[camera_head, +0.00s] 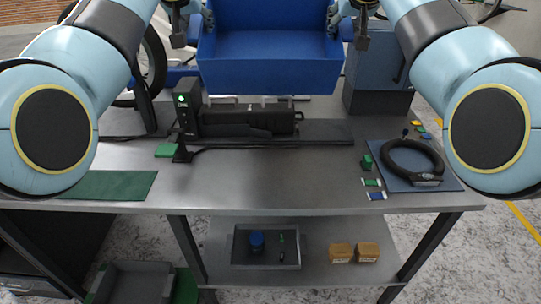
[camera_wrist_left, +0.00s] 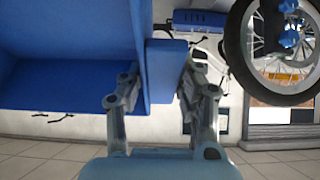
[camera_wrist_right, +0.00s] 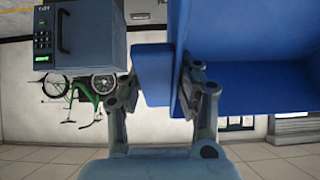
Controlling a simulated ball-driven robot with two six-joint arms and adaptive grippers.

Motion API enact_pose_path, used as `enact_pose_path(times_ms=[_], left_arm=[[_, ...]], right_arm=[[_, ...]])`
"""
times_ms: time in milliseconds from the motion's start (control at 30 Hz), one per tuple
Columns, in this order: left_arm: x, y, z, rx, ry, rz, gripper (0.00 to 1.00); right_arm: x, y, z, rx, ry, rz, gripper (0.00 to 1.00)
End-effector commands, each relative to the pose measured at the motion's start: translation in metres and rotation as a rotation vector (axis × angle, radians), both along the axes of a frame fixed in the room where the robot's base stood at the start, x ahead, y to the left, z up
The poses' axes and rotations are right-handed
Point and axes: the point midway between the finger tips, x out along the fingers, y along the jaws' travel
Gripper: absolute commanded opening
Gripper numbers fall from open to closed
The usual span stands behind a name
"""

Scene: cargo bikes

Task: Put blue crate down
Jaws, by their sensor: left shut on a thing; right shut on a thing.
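The blue crate (camera_head: 270,62) is at the top middle of the head view, held up between my two arms beyond the table's near part. My left gripper (camera_head: 180,22) is at its left side; in the left wrist view its fingers (camera_wrist_left: 157,85) are shut on a blue part of the crate (camera_wrist_left: 60,85). My right gripper (camera_head: 362,22) is at its right side; in the right wrist view its fingers (camera_wrist_right: 160,85) are shut on the crate's other side (camera_wrist_right: 250,85). The crate's top is cut off in the head view.
The grey metal table (camera_head: 270,185) carries a black battery (camera_head: 250,122) on a dock, a green mat (camera_head: 110,186) and a black ring lock (camera_head: 412,163) on a blue mat. A grey-blue box (camera_head: 378,82) stands at the back right. The table's front middle is clear.

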Motion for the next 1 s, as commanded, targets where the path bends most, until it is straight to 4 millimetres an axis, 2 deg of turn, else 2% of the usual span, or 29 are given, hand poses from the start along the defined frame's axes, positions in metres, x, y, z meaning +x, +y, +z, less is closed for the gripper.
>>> enact_pose_path(times_ms=[33,333,767,800,967,1000], left_arm=[[0.001,0.006,-0.004,0.012,-0.005,0.007,0.00],[0.001,0.006,-0.020,0.012,-0.004,0.007,0.00],[0.001,0.006,-0.022,0.012,-0.004,0.007,0.00],[0.000,0.006,-0.025,0.012,0.000,0.007,0.35],[0.000,0.005,-0.024,0.010,-0.001,0.005,0.56],[0.000,0.004,-0.024,0.008,0.000,0.005,0.56]], right_arm=[[0.001,-0.006,-0.003,-0.011,-0.007,-0.007,0.00],[0.001,-0.006,-0.020,-0.012,-0.007,-0.008,0.00],[0.001,-0.006,-0.022,-0.011,-0.007,-0.009,0.00],[0.000,-0.006,-0.024,-0.012,-0.002,-0.008,0.34],[0.000,-0.005,-0.024,-0.009,-0.002,-0.006,0.55],[0.000,-0.004,-0.024,-0.007,-0.002,-0.006,0.55]])
